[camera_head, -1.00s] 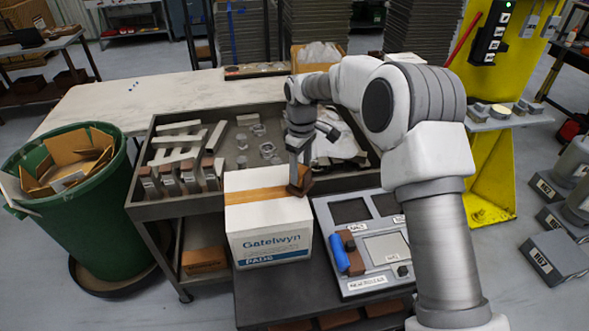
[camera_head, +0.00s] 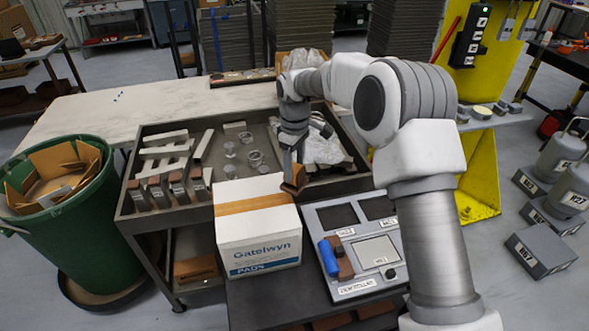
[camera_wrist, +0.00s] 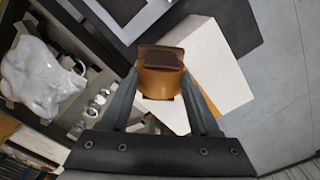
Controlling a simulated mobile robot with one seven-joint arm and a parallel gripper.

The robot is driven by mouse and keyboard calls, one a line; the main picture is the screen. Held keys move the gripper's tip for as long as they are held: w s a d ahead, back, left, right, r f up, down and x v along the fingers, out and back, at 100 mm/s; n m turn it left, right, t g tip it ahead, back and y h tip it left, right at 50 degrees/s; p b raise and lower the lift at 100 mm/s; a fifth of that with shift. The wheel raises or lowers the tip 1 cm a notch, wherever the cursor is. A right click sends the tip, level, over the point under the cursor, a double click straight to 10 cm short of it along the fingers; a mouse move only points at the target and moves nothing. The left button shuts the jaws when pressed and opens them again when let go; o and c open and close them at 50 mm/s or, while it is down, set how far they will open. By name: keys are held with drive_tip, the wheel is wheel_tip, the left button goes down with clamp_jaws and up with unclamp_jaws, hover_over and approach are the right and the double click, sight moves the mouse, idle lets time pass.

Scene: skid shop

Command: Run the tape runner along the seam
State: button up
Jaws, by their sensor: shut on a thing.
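A white carton (camera_head: 258,240) marked Gatelwyn PADS stands upright on the dark bench. A tan tape strip (camera_head: 250,204) crosses its top from left to right. My gripper (camera_head: 292,178) is at the carton's top right edge, near the right end of the strip. It is shut on the brown and orange tape runner (camera_head: 293,183). In the wrist view the tape runner (camera_wrist: 161,72) sits between both fingers, with the white carton (camera_wrist: 215,65) behind it. A strip of orange tape shows past it. Whether the runner touches the carton is hard to tell.
A grey panel (camera_head: 316,220) with a blue roll (camera_head: 328,257) lies right of the carton. A grey tray cart (camera_head: 130,205) with blocks and clear glass pieces stands behind. A green bin (camera_head: 70,240) full of cardboard is at left.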

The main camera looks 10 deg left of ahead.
wheel_tip(320, 180, up, 2)
drive_tip(key=shift+r+p, duration=0.15)
drive_tip(key=shift+p, duration=0.35)
drive_tip(key=shift+r, duration=1.45)
